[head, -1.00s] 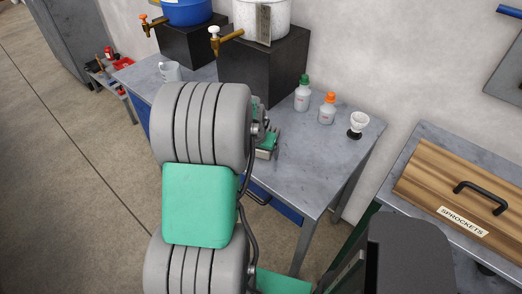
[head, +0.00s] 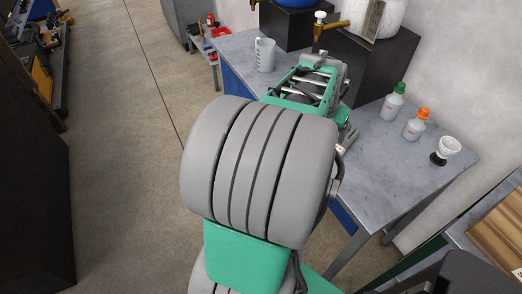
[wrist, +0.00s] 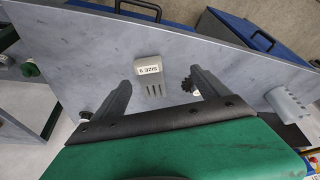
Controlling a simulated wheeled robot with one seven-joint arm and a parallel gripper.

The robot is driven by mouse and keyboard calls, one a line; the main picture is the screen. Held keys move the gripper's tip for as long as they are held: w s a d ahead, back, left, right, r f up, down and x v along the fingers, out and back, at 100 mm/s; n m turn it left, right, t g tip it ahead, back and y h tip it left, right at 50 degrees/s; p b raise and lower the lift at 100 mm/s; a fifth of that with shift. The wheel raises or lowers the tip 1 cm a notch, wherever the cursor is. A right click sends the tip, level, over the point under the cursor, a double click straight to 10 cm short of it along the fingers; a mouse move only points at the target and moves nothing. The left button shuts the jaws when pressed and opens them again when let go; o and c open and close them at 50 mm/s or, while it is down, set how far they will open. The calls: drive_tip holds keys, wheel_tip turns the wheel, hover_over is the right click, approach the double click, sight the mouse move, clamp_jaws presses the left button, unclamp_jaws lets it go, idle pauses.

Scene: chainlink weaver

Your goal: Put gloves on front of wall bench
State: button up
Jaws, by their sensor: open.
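In the wrist view a small grey item labelled "SIZE 9" (wrist: 149,66), which looks like the gloves, lies on the grey top of the wall bench (wrist: 85,50). My gripper (wrist: 158,78) is open and empty. Its two fingers stand apart, one on each side of the grey item in the picture; I cannot tell the height between them. In the head view the bench (head: 390,155) stands along the wall, and my arm reaches over its middle. My arm hides the grey item and most of the gripper there.
Black blocks (head: 370,61) carry containers behind. A small dark toothed part (wrist: 186,85) shows near one finger.

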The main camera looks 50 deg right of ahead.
drive_tip(key=w+a+r+n+t+y, duration=0.2)
drive_tip(key=w+a+n, duration=0.6)
drive_tip(key=w+a, duration=1.05)
drive_tip(key=a+n+t+y, duration=0.1)
drive_tip(key=a+n, duration=0.8)
drive_tip(key=a, duration=1.5)
drive_tip(key=shift+f+n+y, duration=0.15)
drive_tip(key=shift+n+y, duration=0.15)
drive_tip(key=shift+y, duration=0.4)
drive_tip(key=shift+s, duration=0.1)
drive_tip(key=shift+c, duration=0.5)
